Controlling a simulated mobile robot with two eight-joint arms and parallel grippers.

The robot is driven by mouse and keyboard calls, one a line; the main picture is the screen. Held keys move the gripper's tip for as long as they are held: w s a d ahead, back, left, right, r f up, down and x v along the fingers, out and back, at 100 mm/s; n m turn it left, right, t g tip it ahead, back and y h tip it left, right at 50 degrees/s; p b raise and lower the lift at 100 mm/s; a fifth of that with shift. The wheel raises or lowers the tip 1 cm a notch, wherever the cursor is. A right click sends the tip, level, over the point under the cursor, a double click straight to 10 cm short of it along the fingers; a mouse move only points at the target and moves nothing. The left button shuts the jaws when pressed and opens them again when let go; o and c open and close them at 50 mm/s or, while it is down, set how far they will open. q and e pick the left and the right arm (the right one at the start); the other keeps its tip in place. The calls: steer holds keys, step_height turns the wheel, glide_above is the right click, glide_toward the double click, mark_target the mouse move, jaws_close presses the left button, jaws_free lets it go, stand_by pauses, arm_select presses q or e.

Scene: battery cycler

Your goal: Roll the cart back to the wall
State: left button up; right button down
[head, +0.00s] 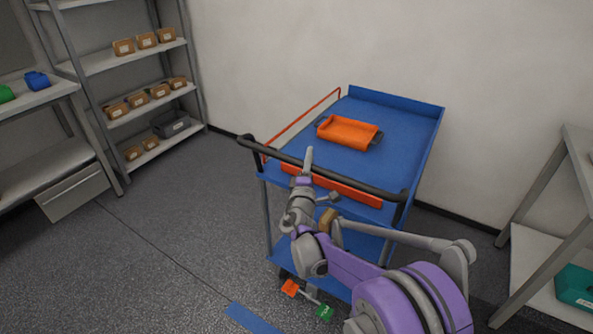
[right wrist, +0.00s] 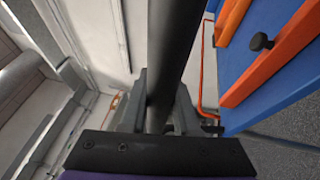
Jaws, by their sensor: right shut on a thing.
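The blue cart (head: 410,122) stands in front of the white wall, with its far end close to the wall. Its dark push handle (head: 360,186) runs across the near end. My right gripper (head: 307,165) is at the handle. In the right wrist view the gripper (right wrist: 160,115) is shut around the dark handle bar (right wrist: 175,50), which passes between its fingers. An orange tray (head: 346,131) lies on the cart's top shelf. My left gripper is not in view.
A grey shelf rack (head: 103,60) with brown bins stands at the left by the wall. A workbench (head: 575,150) stands at the right. Orange and green tags (head: 290,288) show low by the cart's near wheel. A blue floor strip (head: 250,319) lies in front. Floor at left is clear.

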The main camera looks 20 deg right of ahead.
steer(key=w+d+p, duration=0.1)
steer(key=w+d, duration=0.3)
steer(key=d, duration=0.2)
steer(key=shift+w, duration=0.3)
steer(key=shift+r, duration=0.15)
steer(key=c, duration=1)
jaws_free()
steer(key=o, duration=0.3)
steer(key=shift+w+d, duration=0.1)
steer(key=shift+d, duration=0.05)
steer(key=shift+o, duration=0.2)
